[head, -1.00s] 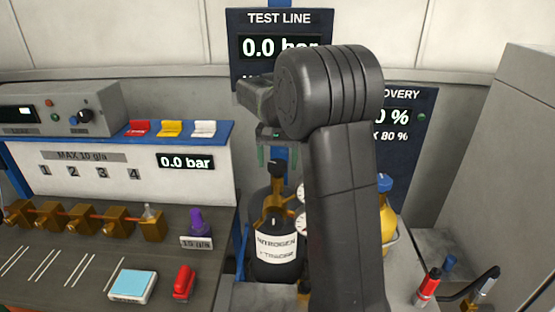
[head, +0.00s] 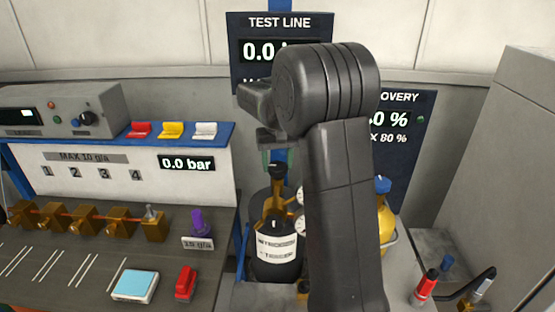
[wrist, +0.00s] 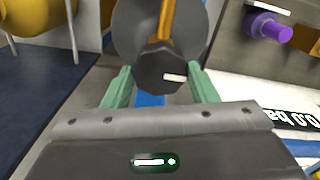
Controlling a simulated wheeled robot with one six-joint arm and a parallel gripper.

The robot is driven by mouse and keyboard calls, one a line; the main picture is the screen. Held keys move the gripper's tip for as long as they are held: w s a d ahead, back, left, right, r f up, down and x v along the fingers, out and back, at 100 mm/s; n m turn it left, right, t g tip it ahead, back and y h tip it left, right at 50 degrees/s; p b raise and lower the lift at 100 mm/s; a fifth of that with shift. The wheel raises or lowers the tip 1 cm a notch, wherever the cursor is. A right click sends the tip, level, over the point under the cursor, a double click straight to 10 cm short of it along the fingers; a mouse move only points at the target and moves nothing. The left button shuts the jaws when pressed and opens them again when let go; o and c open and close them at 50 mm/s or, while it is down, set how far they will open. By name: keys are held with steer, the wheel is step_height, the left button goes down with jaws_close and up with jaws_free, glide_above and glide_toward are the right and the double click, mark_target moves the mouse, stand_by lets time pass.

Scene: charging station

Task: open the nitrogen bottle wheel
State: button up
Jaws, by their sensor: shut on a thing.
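The nitrogen bottle (head: 277,250) is black with a white label and brass fittings on top, and stands left of my arm in the head view. Its small dark wheel (head: 277,171) sits at the top of the brass valve. In the wrist view the wheel (wrist: 161,69) is a dark faceted knob with a pale mark, lying between my green fingers. My gripper (wrist: 161,82) is shut on the wheel from above. In the head view my gripper (head: 277,157) is partly hidden by my own wrist.
White gauges (head: 299,226) sit beside the valve, partly behind my arm. A yellow bottle (head: 386,225) with a blue top stands to the right. A bench with brass valves (head: 85,219) and a purple knob (head: 197,222) is on the left. The TEST LINE display (head: 250,50) reads 0.0, partly covered.

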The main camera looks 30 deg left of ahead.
mark_target(277, 165)
stand_by(0.3)
steer(key=o, duration=1)
step_height(277, 165, up, 14)
steer(key=shift+f+b, duration=0.1)
steer(key=shift+b, duration=0.4)
steer(key=shift+f, duration=0.1)
step_height(277, 165, down, 14)
steer(key=shift+r+p, duration=0.15)
steer(key=shift+p, duration=0.35)
